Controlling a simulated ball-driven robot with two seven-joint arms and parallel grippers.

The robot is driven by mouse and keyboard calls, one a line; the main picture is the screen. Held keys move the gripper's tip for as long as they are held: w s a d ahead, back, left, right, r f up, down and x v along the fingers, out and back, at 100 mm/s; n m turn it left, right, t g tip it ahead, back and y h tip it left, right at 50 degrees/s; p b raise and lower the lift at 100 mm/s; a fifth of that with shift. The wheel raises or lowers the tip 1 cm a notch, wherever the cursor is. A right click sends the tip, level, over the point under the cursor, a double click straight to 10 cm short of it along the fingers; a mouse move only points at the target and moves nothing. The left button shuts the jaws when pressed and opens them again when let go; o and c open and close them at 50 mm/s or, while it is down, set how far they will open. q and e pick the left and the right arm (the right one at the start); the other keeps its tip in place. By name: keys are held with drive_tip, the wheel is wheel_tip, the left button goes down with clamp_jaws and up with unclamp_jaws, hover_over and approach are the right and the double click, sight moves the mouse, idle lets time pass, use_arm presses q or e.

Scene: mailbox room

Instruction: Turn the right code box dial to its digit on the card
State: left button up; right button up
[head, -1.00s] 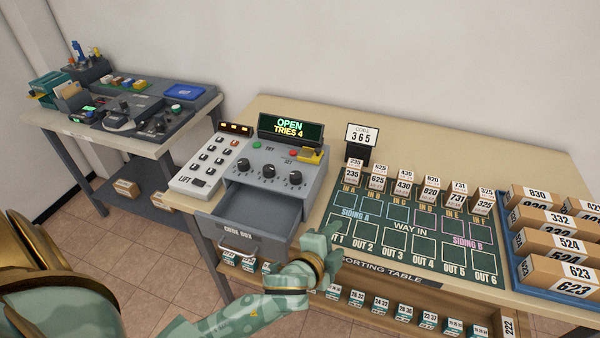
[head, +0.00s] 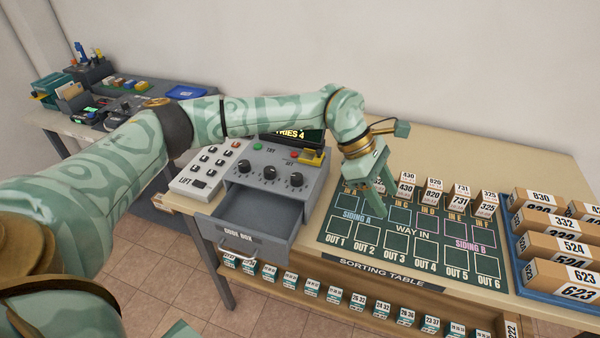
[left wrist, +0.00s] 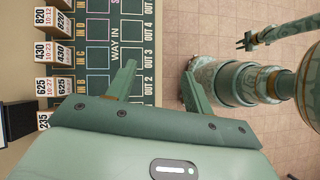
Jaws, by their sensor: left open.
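The code box (head: 262,190) is a grey unit with three black dials in a row and an open, empty-looking drawer. Its right dial (head: 297,179) is uncovered; its digit is too small to read. The code card is hidden behind my left arm in the head view. My left gripper (head: 377,203) is open and empty, pointing down over the sorting table's green mat, right of the code box and apart from the dials. The left wrist view shows its spread fingers (left wrist: 160,70). My right gripper (left wrist: 246,42) appears small there, away from the table; its jaws are unclear.
A keypad (head: 208,165) stands left of the code box. Numbered boxes (head: 433,190) line the back of the mat (head: 410,245), and a blue tray (head: 515,270) of parcels is at right. The box's display (head: 312,137) is partly covered, with "TRIES 4" partly visible.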

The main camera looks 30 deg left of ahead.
use_arm(q)
drive_tip(key=w+a+r+y, duration=0.3)
drive_tip(key=a, duration=0.7)
drive_tip(key=n+y, duration=0.2)
drive_tip(key=y, duration=0.2)
approach(297, 176)
drive_tip(key=f+b, duration=0.2)
drive_tip(key=f, duration=0.2)
drive_tip(key=f+b, duration=0.2)
drive_tip(key=f, duration=0.3)
drive_tip(key=shift+w, duration=0.2)
drive_tip(key=c, duration=1)
